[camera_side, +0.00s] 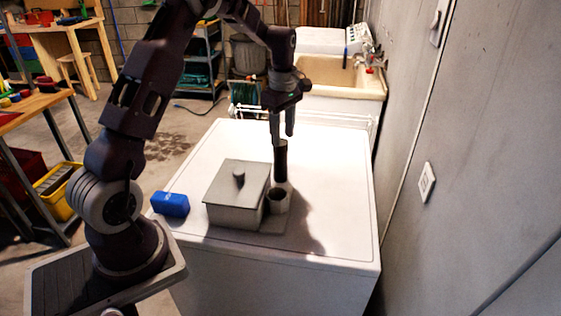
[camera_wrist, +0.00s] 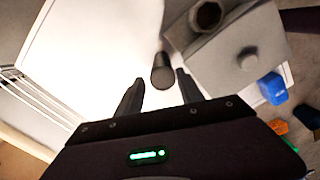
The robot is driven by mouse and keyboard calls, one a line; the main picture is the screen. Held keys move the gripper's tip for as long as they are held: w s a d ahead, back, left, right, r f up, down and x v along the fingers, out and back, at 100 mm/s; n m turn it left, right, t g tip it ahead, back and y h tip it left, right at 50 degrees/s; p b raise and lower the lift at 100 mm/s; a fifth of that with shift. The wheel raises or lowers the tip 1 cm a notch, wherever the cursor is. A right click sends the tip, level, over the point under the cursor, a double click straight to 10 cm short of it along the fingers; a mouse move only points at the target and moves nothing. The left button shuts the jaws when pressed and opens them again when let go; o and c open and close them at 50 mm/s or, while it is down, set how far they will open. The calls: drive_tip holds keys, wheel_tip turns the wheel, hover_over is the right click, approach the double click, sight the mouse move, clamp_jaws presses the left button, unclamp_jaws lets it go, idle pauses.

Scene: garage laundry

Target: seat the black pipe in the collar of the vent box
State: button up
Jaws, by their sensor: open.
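The black pipe (camera_side: 281,163) looks upright on the white worktop, behind the collar in the side view. In the wrist view the pipe (camera_wrist: 162,72) shows its near end between and slightly ahead of my fingertips. The grey vent box (camera_side: 236,196) has a knobbed lid; the box also shows in the wrist view (camera_wrist: 235,62). Its round, hollow collar (camera_side: 278,201) stands at its right side and looks empty; it shows at the top of the wrist view (camera_wrist: 207,15). My gripper (camera_side: 283,138) is open above the pipe, its fingers (camera_wrist: 160,80) apart. Whether they touch it is unclear.
A blue block (camera_side: 170,204) lies left of the vent box; it also shows in the wrist view (camera_wrist: 272,88). The white worktop (camera_side: 335,180) is clear to the right and back. A sink (camera_side: 340,78) stands behind it and a grey wall (camera_side: 450,120) at right.

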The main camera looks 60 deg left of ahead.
drive_tip(key=f, duration=0.5)
drive_tip(key=shift+s+a, duration=0.2)
drive_tip(key=shift+s, duration=0.05)
clamp_jaws()
wheel_tip(320, 180, up, 10)
drive_tip(key=shift+d+f, duration=0.15)
drive_tip(key=shift+f, duration=0.1)
drive_tip(key=s+d+r+n, duration=0.1)
drive_tip(key=s+d+r, duration=0.1)
drive_tip(key=s+d, duration=0.65)
wheel_tip(320, 180, down, 10)
drive_tip(key=d, duration=0.1)
drive_tip(key=shift+w, duration=0.3)
